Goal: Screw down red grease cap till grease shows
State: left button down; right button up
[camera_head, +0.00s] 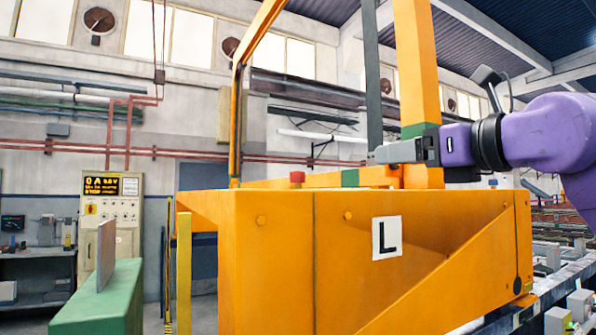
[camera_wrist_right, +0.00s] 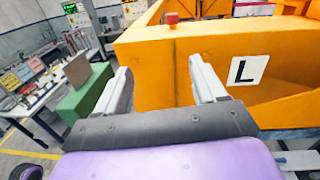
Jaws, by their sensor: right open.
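The red grease cap (camera_head: 297,177) stands on the top edge of the orange machine housing (camera_head: 280,265) marked "L". It also shows in the right wrist view (camera_wrist_right: 172,18), beyond the fingers and between them. My right gripper (camera_head: 376,154) comes in from the right in the head view, above the housing and to the right of the cap, apart from it. In the right wrist view its two fingers (camera_wrist_right: 160,80) are spread with nothing between them. No grease can be made out around the cap. My left gripper is not in either view.
An orange upright post (camera_head: 416,70) and a thin dark post (camera_head: 372,75) rise behind my right gripper. A green block (camera_head: 100,305) with an upright plate stands at the lower left. A control cabinet (camera_head: 112,215) is behind it. Open air lies above the cap.

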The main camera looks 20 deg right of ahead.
aim_at(296, 177)
jog(key=i, duration=0.95)
